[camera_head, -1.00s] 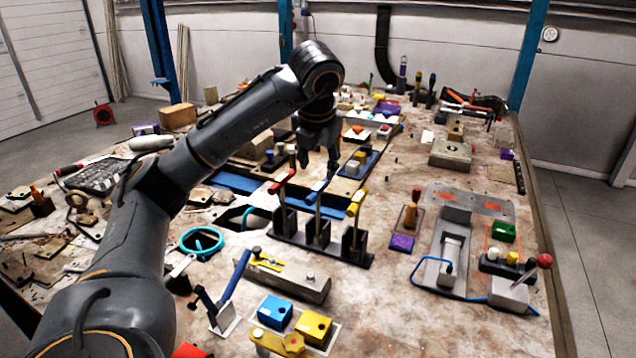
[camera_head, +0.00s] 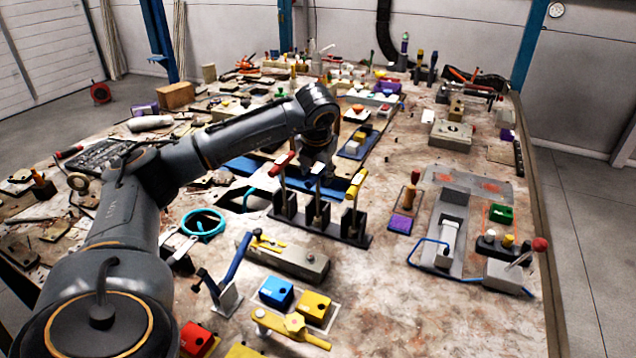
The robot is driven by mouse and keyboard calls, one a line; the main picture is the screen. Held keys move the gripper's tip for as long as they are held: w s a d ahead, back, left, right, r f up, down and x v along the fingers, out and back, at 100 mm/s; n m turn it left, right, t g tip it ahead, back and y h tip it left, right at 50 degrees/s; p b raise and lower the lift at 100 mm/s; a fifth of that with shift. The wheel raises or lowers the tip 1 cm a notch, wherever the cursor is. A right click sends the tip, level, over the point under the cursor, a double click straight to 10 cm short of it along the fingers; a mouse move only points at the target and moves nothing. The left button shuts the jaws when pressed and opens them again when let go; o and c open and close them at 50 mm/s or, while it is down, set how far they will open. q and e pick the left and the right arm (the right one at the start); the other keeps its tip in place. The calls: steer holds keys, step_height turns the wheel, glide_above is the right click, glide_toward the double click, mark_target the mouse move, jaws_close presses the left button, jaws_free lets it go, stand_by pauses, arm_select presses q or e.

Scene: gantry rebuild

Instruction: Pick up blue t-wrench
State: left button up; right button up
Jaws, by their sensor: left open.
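A dark rack (camera_head: 346,238) with three upright slots stands mid-table and holds three T-wrenches. The red-handled wrench (camera_head: 283,162) is on the left and the yellow-handled wrench (camera_head: 355,184) on the right. The blue T-wrench (camera_head: 317,192) stands upright in the middle slot; its shaft shows, but its handle is largely hidden or blurred at the gripper. My left gripper (camera_head: 318,167) is open and points down at the top of the blue wrench. I cannot tell whether its fingers touch the handle. My right gripper is not in view.
A grey block with a yellow lever (camera_head: 288,258) and blue (camera_head: 276,291) and yellow (camera_head: 314,307) boxes lie in front of the rack. A teal ring (camera_head: 203,224) lies left. A panel with a blue cable (camera_head: 440,240) lies right. Some bare tabletop shows right of the rack.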

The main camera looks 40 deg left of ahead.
arm_select(q)
steer(key=shift+x, duration=1.1)
steer(key=shift+r, duration=0.1)
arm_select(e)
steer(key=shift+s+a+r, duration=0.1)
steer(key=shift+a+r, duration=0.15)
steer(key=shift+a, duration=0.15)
arm_select(q)
steer(key=shift+c, duration=0.4)
jaws_close()
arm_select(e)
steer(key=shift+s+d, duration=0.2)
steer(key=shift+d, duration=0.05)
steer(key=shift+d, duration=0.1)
arm_select(q)
steer(key=shift+r, duration=0.15)
